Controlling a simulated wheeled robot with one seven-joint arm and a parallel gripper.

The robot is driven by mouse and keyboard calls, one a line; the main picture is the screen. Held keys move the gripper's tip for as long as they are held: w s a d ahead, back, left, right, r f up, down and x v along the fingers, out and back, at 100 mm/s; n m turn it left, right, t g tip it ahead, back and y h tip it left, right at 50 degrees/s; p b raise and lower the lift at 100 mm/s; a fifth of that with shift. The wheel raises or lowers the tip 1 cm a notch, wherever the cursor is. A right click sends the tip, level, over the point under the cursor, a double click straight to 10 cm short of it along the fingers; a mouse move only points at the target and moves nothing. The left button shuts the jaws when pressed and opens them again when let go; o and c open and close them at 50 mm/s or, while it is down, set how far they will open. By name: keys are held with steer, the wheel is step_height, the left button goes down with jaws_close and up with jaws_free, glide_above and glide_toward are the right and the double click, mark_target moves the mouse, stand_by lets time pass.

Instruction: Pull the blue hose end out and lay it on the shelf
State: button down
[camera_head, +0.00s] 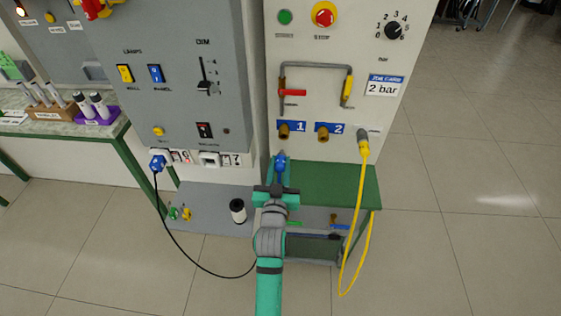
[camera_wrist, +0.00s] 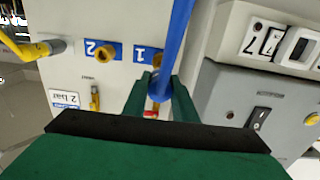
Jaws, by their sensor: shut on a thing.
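My gripper (camera_head: 281,172) is shut on the blue hose end (camera_head: 281,161), in front of the white panel. In the wrist view the blue hose (camera_wrist: 179,40) runs up from between my fingers (camera_wrist: 160,98). Brass port 1 (camera_head: 284,130) is on the panel just above the hose end, and a gap seems to show between them in the head view. In the wrist view the hose partly hides port 1 (camera_wrist: 156,62). Brass port 2 (camera_head: 322,132) is empty beside it. The green shelf (camera_head: 335,184) is below the ports, right of my gripper, and its visible top is bare.
A yellow hose (camera_head: 361,190) is plugged in right of port 2 and hangs past the shelf's right side. A red-handled valve (camera_head: 292,92) is above port 1. A grey cabinet (camera_head: 180,80) with a black cable (camera_head: 190,255) stands left. A lower shelf holds small items.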

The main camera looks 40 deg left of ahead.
steer(key=shift+v, duration=1.25)
